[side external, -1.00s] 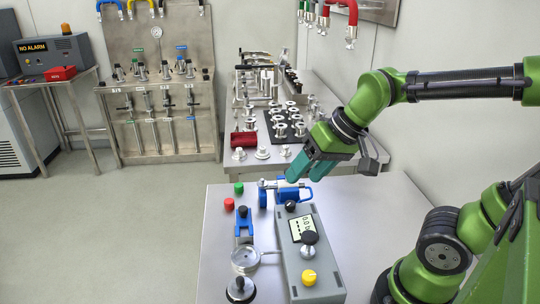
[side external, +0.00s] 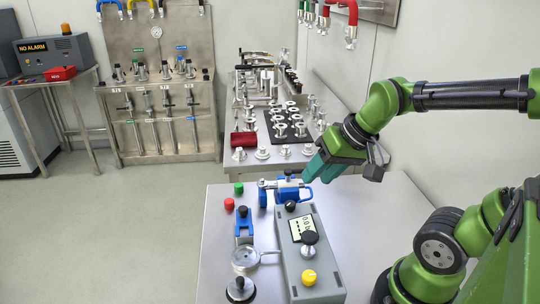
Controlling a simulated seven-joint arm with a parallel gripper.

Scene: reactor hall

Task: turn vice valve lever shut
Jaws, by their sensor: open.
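A blue vice (side external: 264,196) stands near the far edge of the front table and holds a small silver valve (side external: 284,184). A blue handle, which looks like the valve lever (side external: 304,195), shows at the valve's right side. My gripper (side external: 317,175) has teal fingers pointing down and left. It is open and empty, just above and to the right of the valve. I cannot tell whether a fingertip touches the lever, and the far finger is partly hidden.
A grey box with a display (side external: 299,257), black knobs and a yellow knob (side external: 309,277) stands in front of the vice. A dial gauge (side external: 245,260) and red and green caps are to the left. Metal fittings fill the table behind.

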